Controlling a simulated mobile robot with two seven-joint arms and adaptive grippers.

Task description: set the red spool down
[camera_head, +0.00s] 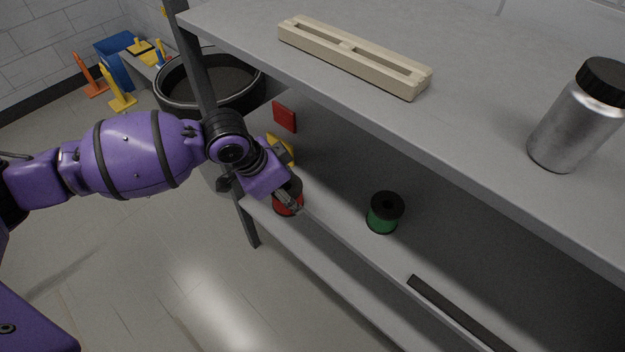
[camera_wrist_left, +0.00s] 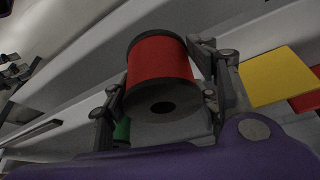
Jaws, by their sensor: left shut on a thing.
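The red spool (camera_head: 287,205) has red winding and dark flanges. My left gripper (camera_head: 290,200) is shut on it at the left end of the lower shelf, and partly hides it in the head view. In the left wrist view the red spool (camera_wrist_left: 160,70) fills the space between the two fingers of the left gripper (camera_wrist_left: 163,105), one on each side. I cannot tell whether its underside touches the shelf. My right gripper is not in view.
A green spool (camera_head: 384,213) stands on the lower shelf (camera_head: 345,215) to the right. Behind the gripper are a yellow piece (camera_head: 281,150) and a red block (camera_head: 285,116). The upper shelf (camera_head: 470,120) overhangs, bearing a beige slotted bar (camera_head: 352,57) and a metal bottle (camera_head: 575,120). A dark strip (camera_head: 455,312) lies near the front edge.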

